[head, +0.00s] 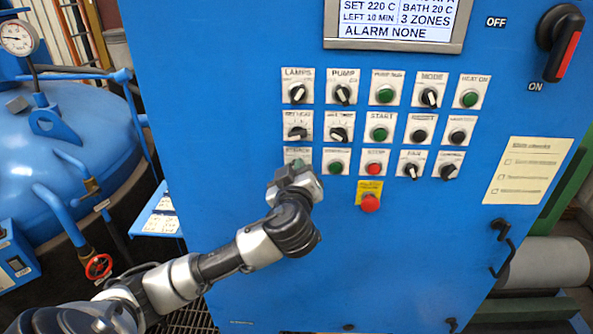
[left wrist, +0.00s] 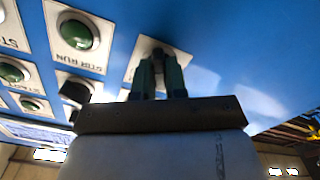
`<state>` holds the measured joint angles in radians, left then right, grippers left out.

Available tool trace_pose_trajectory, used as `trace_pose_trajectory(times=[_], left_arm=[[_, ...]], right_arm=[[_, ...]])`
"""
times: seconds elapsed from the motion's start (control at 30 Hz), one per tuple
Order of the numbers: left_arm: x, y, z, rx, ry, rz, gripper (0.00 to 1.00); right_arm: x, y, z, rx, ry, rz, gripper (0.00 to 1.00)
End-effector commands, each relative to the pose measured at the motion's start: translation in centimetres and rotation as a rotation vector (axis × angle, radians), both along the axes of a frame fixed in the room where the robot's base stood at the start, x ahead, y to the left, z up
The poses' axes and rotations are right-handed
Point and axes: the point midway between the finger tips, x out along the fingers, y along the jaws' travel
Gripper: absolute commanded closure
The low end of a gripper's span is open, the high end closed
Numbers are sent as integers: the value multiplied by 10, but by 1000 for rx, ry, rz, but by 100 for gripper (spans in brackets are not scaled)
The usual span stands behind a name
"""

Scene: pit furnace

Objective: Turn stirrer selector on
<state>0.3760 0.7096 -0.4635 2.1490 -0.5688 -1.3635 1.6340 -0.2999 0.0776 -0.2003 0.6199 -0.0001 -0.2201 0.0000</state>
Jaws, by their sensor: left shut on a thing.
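The stirrer selector (head: 296,154) is at the left end of the bottom row on the blue panel. Its label is partly readable, and my left gripper (head: 299,167) covers most of its plate in the head view. In the left wrist view, the gripper's two green-grey fingers (left wrist: 158,80) are closed around the dark selector knob (left wrist: 156,52) in front of its light plate. The knob's exact pointing direction is hidden by the fingers. My right gripper is in neither view.
A green STIR RUN lamp (left wrist: 76,33) is beside the selector. A red button (head: 373,168) and a red emergency stop (head: 370,203) lie to the right. The main switch (head: 563,42) is at top right. A blue furnace vessel (head: 65,150) stands left.

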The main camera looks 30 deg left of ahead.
Motion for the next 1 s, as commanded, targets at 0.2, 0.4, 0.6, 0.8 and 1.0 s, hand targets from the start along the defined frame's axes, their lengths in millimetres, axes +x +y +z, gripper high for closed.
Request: trace_pose_trajectory(times=[0.2,0.4,0.6,0.8,1.0], left_arm=[[0,0,-3,20,15,1,100],[0,-1,-5,97,64,1,100],[1,-1,-2,236,151,1,100],[1,-2,1,403,253,0,100],[1,-2,1,563,351,0,100]], right_arm=[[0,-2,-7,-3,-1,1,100],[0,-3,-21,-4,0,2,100],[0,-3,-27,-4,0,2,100],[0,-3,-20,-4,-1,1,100],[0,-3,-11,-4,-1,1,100]])
